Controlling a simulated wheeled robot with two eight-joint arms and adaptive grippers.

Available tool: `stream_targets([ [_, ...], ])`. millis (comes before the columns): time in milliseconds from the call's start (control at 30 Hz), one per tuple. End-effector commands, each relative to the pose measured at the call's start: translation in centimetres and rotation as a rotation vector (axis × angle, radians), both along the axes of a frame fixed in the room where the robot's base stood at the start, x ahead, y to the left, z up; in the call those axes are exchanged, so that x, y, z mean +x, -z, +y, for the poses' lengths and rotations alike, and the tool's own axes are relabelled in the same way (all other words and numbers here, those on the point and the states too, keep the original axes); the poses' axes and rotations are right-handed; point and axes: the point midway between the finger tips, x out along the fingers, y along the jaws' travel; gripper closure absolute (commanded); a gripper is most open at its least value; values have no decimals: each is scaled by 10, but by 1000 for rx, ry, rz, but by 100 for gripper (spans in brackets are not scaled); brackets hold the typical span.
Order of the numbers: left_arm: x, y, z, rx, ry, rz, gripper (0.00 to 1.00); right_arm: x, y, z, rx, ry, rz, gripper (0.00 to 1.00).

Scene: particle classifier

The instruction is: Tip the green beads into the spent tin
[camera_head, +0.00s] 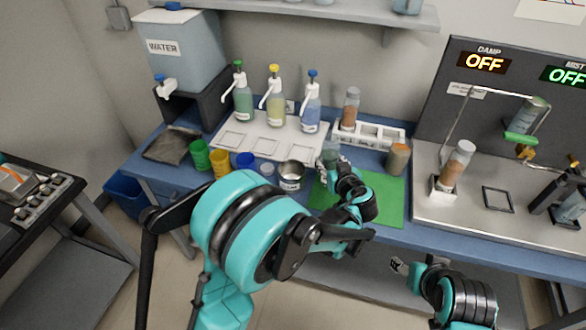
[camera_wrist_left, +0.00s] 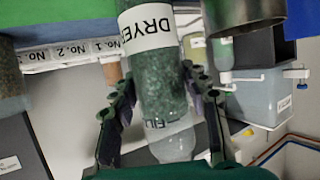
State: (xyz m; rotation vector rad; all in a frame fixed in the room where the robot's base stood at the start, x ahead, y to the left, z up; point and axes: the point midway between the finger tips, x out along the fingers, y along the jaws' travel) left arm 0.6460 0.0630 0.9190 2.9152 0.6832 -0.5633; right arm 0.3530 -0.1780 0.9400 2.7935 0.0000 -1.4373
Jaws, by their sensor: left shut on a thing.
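My left gripper (camera_head: 334,163) is shut on a clear tube of green beads, above the back left of the green mat. In the left wrist view the tube (camera_wrist_left: 162,90) sits between the fingers (camera_wrist_left: 165,105), with a white label starting "DRYE" and a clear, empty end. The beads are inside it. The spent tin is likely the open metal tin (camera_head: 291,176) with a white label, just left of my left gripper; its print is too small to read. A metal rim (camera_wrist_left: 245,14) shows beside the tube in the wrist view. My right gripper (camera_head: 402,268) is at the table's front edge; its jaws are unclear.
Green, yellow and blue cups (camera_head: 220,162) stand left of the tin. Pump bottles (camera_head: 275,98) and a white rack (camera_head: 372,133) stand behind. The mat's right part is clear.

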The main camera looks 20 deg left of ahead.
Motion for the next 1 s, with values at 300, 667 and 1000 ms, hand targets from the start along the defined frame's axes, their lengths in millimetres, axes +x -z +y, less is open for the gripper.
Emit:
stream_targets([
  [300,0,-5,0,-106,0,-19,95,0,-11,0,0,0,0,42],
  [667,0,-4,0,-284,-1,-48,95,0,-21,0,0,0,0,42],
  [1000,0,-2,1,-452,-1,-75,95,0,-27,0,0,0,0,42],
])
